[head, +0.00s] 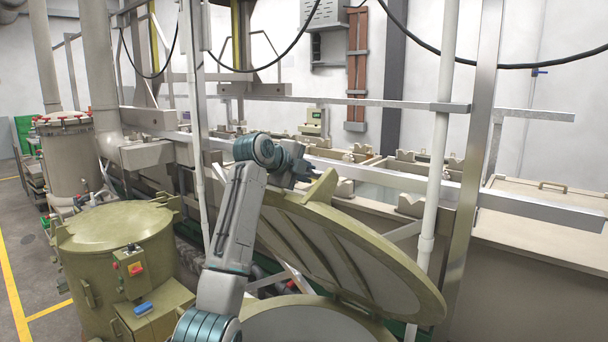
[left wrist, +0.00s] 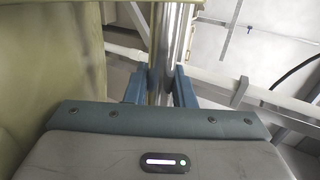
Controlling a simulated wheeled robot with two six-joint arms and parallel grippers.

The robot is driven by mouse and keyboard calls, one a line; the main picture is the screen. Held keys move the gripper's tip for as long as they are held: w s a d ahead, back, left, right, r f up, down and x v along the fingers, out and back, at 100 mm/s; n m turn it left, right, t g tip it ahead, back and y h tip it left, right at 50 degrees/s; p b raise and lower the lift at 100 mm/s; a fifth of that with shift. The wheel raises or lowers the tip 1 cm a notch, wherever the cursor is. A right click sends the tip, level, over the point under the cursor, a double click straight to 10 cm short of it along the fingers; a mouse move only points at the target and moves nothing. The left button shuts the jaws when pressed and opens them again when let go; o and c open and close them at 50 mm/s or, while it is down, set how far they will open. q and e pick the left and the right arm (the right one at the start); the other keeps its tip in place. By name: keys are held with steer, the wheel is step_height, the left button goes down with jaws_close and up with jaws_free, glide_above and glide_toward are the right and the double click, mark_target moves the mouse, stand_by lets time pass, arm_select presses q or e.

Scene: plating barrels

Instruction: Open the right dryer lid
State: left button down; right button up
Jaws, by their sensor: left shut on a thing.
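The right dryer lid (head: 345,250) is a large round olive-green lid. It stands tilted up at a steep slant with its ribbed underside showing. The right dryer (head: 310,322) below it shows its round, pale opening at the bottom edge of the head view. My left gripper (head: 308,174) is at the raised upper edge of the lid. In the left wrist view its blue fingers (left wrist: 160,88) are shut on a shiny metal handle bar (left wrist: 172,40), with the olive lid surface (left wrist: 60,50) at the left. My right gripper is out of view.
A second olive dryer (head: 115,235) with its lid down stands at the left, with a control box (head: 131,268) on its front. A white upright pipe (head: 436,160) and a metal post (head: 473,190) stand close by the lid's right side. Tanks with rails run behind.

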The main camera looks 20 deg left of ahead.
arm_select(q)
steer(key=shift+f, duration=0.1)
steer(key=c, duration=1.3)
jaws_free()
